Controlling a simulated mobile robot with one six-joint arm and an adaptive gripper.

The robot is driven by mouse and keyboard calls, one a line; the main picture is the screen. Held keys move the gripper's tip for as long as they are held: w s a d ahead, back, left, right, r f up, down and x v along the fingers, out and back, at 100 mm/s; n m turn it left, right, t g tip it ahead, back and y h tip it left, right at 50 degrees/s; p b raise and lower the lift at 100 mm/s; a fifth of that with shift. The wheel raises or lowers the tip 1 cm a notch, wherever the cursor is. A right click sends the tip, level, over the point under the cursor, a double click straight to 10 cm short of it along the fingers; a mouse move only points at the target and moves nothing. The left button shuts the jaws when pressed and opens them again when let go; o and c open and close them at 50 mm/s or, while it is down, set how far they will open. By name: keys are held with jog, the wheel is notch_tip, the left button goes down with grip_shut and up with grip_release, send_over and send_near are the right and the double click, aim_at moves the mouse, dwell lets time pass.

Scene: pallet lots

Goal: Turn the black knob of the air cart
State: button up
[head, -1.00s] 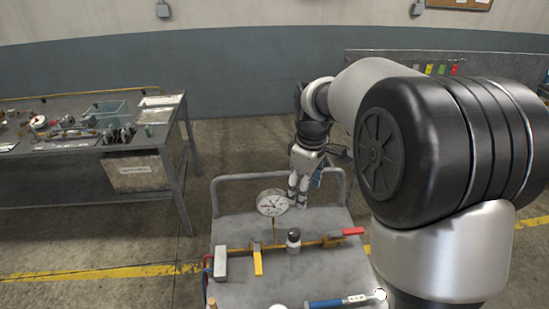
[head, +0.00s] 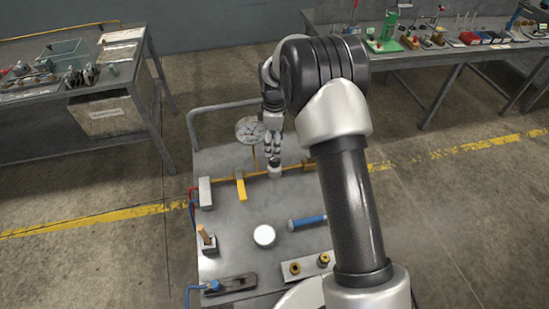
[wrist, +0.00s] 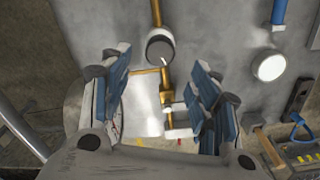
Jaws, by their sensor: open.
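The air cart (head: 222,150) is a grey trolley with a brass pipe (head: 210,181) across its top. The black knob stands on this pipe. In the head view my gripper (head: 272,158) points down right over it, and mostly its pale base shows below the fingers. In the wrist view the knob (wrist: 160,47) appears as a dark-rimmed round piece near the gap between the fingertips of my gripper (wrist: 160,65). The fingers are apart, one on each side. I cannot tell whether they touch the knob.
On the cart are a round gauge (head: 249,130), a yellow lever (head: 240,187), a white disc (head: 264,235), a blue-handled tool (head: 307,222) and a grey block (head: 204,192). Workbenches stand at left (head: 150,75) and back right (head: 410,62). Floor around the cart is clear.

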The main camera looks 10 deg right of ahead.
aim_at(275, 160)
notch_tip(275, 160, down, 8)
jog(key=shift+r+b, duration=0.25)
jog(key=shift+b, duration=0.4)
jog(key=shift+c, duration=0.3)
jog(key=c, duration=1)
jog(key=shift+m, duration=0.7)
jog(key=o, duration=1.1)
jog(key=shift+c, duration=0.2)
jog(key=shift+r, duration=0.1)
